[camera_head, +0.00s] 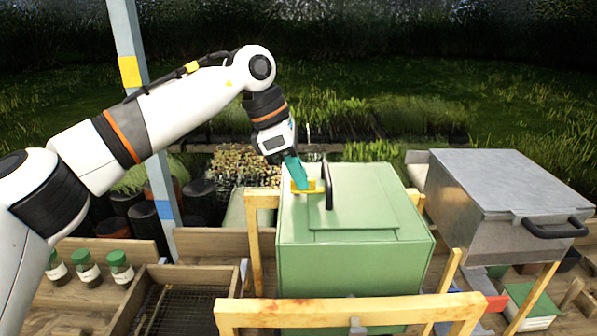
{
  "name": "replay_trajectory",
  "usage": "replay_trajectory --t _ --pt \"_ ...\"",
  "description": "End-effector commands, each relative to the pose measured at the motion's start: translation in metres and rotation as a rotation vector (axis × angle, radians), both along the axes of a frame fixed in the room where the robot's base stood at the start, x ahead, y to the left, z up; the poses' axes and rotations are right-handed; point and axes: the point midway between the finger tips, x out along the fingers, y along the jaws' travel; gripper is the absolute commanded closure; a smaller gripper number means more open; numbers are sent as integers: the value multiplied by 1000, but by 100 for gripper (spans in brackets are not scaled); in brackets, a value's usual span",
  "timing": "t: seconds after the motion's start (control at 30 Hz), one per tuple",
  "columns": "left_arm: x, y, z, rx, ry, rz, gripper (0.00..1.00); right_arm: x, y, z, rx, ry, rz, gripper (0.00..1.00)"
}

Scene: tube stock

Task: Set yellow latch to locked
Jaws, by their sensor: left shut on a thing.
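A black handle (328,185) stands upright just right of the latch. My right gripper is not in view.
A wooden frame (350,311) surrounds the green box. A grey metal box (505,185) with a black handle stands at the right. Several green-capped jars (88,269) and a wooden tray (215,300) are at the left. A post (150,120) rises behind my left arm.

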Motion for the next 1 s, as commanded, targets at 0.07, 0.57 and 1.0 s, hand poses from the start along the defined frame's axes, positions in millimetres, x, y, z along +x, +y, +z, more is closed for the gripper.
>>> replay_trajectory --t 0.07,0.57,1.0 --pt "1 0 3 -4 -5 1 100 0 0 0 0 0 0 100" --pt "1 2 5 -2 -2 2 69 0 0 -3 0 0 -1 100" --pt "1 34 82 -4 -5 4 69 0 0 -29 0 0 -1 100"
